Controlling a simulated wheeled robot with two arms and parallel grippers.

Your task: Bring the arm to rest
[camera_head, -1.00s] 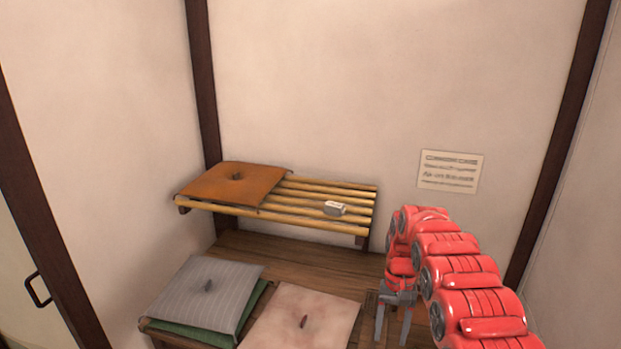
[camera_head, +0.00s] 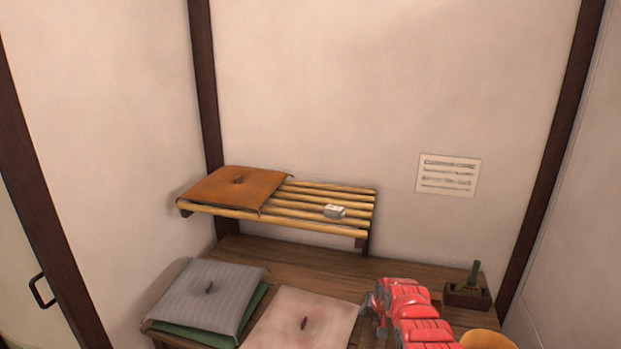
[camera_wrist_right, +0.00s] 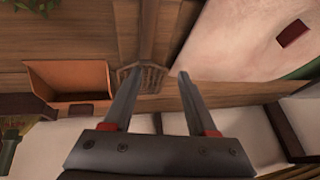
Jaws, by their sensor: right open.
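My right arm (camera_head: 412,313) is red and reaches in from the lower right in the head view, low beside the pink cushion (camera_head: 304,322). The pink cushion also shows at the upper right of that view (camera_wrist_right: 240,45), apart from the fingers. My left gripper does not show.
An orange cushion (camera_head: 236,188) and a small white object (camera_head: 334,211) lie on a slatted shelf (camera_head: 325,196). A grey striped cushion (camera_head: 206,298) lies on a green one (camera_head: 252,310). A small planter (camera_head: 467,294) stands at right. An orange open box (camera_wrist_right: 68,82) shows beside the fingers.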

